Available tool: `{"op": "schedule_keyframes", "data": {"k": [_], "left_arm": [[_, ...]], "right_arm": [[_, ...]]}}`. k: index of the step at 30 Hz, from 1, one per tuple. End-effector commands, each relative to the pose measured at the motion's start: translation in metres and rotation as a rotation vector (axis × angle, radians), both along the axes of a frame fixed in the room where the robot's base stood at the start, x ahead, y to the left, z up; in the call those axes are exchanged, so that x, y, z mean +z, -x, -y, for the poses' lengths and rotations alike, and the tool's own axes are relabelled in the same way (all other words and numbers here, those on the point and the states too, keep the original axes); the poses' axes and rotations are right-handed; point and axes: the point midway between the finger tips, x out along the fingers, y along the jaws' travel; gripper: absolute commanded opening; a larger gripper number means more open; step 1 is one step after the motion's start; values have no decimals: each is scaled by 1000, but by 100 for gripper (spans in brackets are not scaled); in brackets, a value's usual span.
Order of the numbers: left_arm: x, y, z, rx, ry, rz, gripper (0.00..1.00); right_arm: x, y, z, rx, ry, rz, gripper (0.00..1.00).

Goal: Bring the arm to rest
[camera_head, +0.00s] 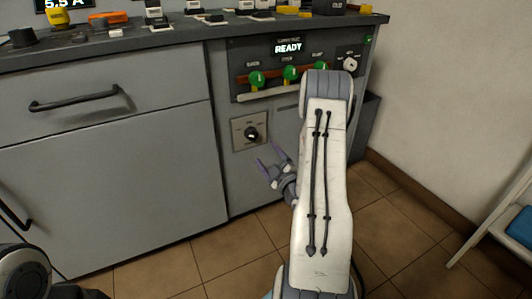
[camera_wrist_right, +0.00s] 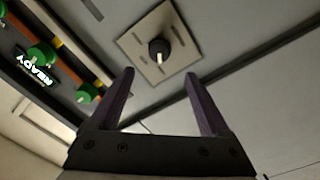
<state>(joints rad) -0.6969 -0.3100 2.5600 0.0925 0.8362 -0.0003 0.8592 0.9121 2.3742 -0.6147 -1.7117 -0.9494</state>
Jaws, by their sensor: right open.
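My right arm (camera_head: 322,190) reaches up from the bottom of the head view, in front of the grey cabinet. My right gripper (camera_head: 270,156) has purple fingers, spread apart and empty, just below and right of a black rotary knob (camera_head: 252,135) on a square plate. In the right wrist view the open fingers (camera_wrist_right: 160,90) point toward the same knob (camera_wrist_right: 159,50), apart from it. My left gripper is not in view; a part of my left arm shows at the lower left corner.
A cabinet panel (camera_head: 240,72) carries a lit READY display (camera_head: 288,47) and several green-handled switches (camera_head: 257,79). Small items stand on the counter (camera_head: 170,37). A drawer handle (camera_head: 75,100) sticks out at left. A white shelf (camera_head: 490,220) stands at right. Tiled floor (camera_head: 385,225) is clear between.

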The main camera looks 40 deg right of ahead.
Motion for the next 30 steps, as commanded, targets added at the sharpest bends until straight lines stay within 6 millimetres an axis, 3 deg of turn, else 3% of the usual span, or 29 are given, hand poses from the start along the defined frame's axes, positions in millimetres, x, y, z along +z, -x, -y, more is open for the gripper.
{"op": "schedule_keyframes", "data": {"k": [11,14,16,20,21,23,26,30], "left_arm": [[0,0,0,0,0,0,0],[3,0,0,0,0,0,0],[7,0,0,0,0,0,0],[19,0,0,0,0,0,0],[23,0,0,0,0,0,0],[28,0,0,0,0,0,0],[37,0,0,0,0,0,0],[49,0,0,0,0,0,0]], "right_arm": [[1,-1,0,2,0,-1,81],[4,-10,-10,25,-9,-26,81],[9,-24,-27,60,-28,-75,81],[20,-57,-82,148,-92,-239,81],[24,-64,-104,170,-118,-301,81],[30,-69,-136,195,-156,-393,81],[41,-66,-190,219,-223,-544,81],[61,-35,-263,224,-313,-750,81]]}}
